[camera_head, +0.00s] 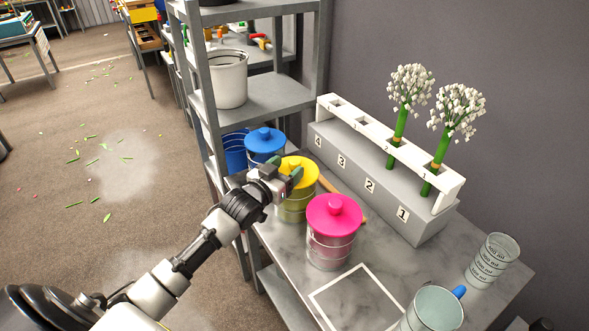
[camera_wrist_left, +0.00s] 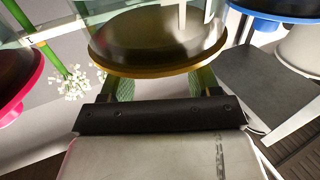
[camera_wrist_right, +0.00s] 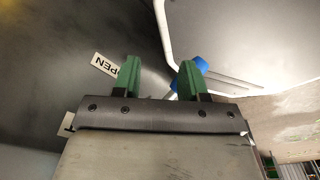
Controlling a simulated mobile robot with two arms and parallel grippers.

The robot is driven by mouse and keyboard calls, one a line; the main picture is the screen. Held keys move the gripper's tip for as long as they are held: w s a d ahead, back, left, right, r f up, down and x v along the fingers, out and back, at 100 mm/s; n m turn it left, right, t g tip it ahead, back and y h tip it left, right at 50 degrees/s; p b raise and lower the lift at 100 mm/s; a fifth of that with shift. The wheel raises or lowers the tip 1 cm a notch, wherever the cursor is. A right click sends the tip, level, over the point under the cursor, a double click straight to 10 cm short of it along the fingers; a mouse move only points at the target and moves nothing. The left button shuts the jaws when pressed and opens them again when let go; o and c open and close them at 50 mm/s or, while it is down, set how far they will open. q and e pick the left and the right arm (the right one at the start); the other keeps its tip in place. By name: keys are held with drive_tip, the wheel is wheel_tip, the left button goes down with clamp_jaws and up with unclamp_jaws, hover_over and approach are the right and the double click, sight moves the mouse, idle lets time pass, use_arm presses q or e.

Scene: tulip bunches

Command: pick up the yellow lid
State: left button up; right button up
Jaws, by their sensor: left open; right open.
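The yellow lid (camera_head: 299,164) with its round knob sits on a clear canister (camera_head: 295,208) on the grey marbled table. My left gripper (camera_head: 288,175) is open at the lid's near left side, close to the knob. In the left wrist view the lid (camera_wrist_left: 155,45) looks dark gold and fills the upper middle, in front of the spread green fingers (camera_wrist_left: 160,85), partly hiding them. I cannot tell whether the fingers touch it. My right gripper (camera_wrist_right: 159,72) is open and empty in its wrist view; I do not make it out in the head view.
A pink-lidded canister (camera_head: 334,216) stands close at the right front, a blue-lidded one (camera_head: 265,141) behind left. A numbered rack (camera_head: 375,186) holds white flower bunches. Glass cups (camera_head: 492,262) stand at the right. A white square outline (camera_head: 358,296) is empty. An "OPEN" sign (camera_wrist_right: 105,65) shows near my right gripper.

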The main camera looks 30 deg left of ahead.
use_arm(q)
drive_tip(key=shift+w+d+f, duration=0.1)
drive_tip(key=shift+w+d, duration=0.15)
drive_tip(key=shift+w, duration=0.8)
drive_tip(key=c, duration=1)
drive_tip(key=shift+r, duration=0.2)
